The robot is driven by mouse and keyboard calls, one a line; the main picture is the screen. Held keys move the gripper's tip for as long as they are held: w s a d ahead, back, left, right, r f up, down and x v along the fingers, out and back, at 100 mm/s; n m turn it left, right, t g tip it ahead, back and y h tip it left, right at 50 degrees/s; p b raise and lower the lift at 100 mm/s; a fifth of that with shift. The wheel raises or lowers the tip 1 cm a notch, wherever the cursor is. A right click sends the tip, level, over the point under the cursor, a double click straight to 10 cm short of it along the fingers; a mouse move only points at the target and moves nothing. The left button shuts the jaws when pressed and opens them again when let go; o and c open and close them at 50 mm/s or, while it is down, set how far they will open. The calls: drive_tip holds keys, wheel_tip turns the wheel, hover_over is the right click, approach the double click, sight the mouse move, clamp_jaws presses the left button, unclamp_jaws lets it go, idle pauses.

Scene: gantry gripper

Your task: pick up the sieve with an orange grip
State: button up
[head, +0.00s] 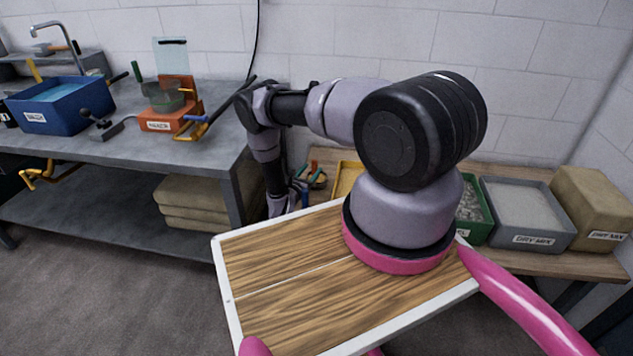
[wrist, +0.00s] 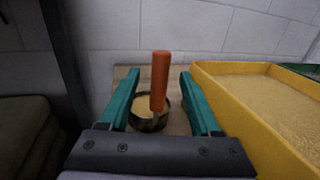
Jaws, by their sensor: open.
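The sieve's orange grip (wrist: 159,82) stands nearly upright in the wrist view, above a dark round pan (wrist: 150,119) with a tan inside. It sits on a wooden bench top against the wall. My gripper (wrist: 160,76) has two teal fingers spread wide, one on each side of the grip. Clear gaps show on both sides, and neither finger is seen touching it. The front jaw bar hides the near part of the bench. In the head view, my forearm comes down by the bench's left end, where small green and orange parts are too small to tell apart.
A yellow tray (wrist: 239,98) of tan grain stands close to the right finger. A dark post (wrist: 63,52) stands to the left. In the head view, a grey bin (head: 527,240) and a sack (head: 597,205) are farther right. A blue tub (head: 61,106) is on the left table.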

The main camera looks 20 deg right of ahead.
sight(313, 167)
drive_tip(key=x, duration=0.3)
drive_tip(key=shift+w+d, duration=0.1)
drive_tip(key=shift+c, duration=0.3)
clamp_jaws()
